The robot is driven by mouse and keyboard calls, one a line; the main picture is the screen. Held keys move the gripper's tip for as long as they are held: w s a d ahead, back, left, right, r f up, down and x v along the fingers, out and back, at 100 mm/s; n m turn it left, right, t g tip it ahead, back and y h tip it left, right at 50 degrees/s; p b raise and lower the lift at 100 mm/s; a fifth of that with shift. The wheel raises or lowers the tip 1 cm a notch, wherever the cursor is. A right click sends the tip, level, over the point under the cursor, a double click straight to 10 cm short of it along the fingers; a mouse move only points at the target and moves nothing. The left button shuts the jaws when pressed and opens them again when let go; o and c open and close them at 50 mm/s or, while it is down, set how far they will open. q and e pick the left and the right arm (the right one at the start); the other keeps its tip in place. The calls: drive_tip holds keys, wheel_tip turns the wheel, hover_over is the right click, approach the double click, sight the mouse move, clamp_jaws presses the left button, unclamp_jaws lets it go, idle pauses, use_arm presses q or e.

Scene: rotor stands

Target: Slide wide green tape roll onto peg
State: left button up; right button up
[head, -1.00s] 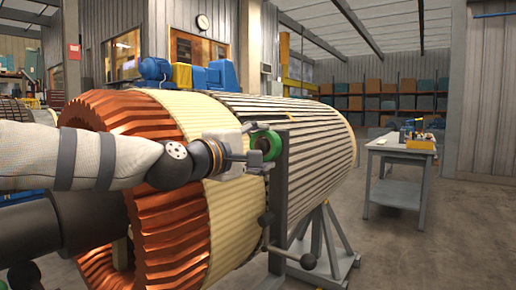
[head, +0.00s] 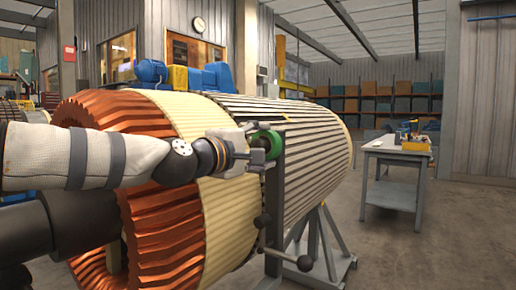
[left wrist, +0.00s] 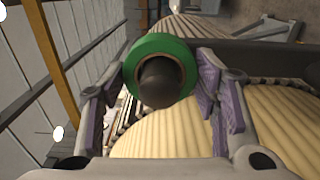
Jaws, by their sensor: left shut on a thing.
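The wide green tape roll (head: 263,142) is at the tip of my left gripper (head: 262,150), beside the upright dark post (head: 275,195) in front of the big rotor. In the left wrist view the roll (left wrist: 135,66) sits between the two purple-padded fingers of my left gripper (left wrist: 158,88), which is shut on it. A dark round peg end (left wrist: 162,84) shows inside the roll's opening, so the roll appears to be around the peg. How far along the peg it sits is hard to tell. My right gripper is not in view.
The ribbed rotor (head: 310,150) with copper windings (head: 160,220) lies close behind my left arm. Handles with black knobs (head: 304,263) stick out from the stand (head: 335,265). A workbench (head: 397,155) stands at the right, with clear floor in front of it.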

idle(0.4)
use_arm(q)
drive_tip(key=o, duration=1.2)
drive_tip(key=shift+c, duration=0.2)
drive_tip(key=shift+o, duration=0.5)
drive_tip(key=o, duration=0.4)
drive_tip(key=shift+r, duration=0.1)
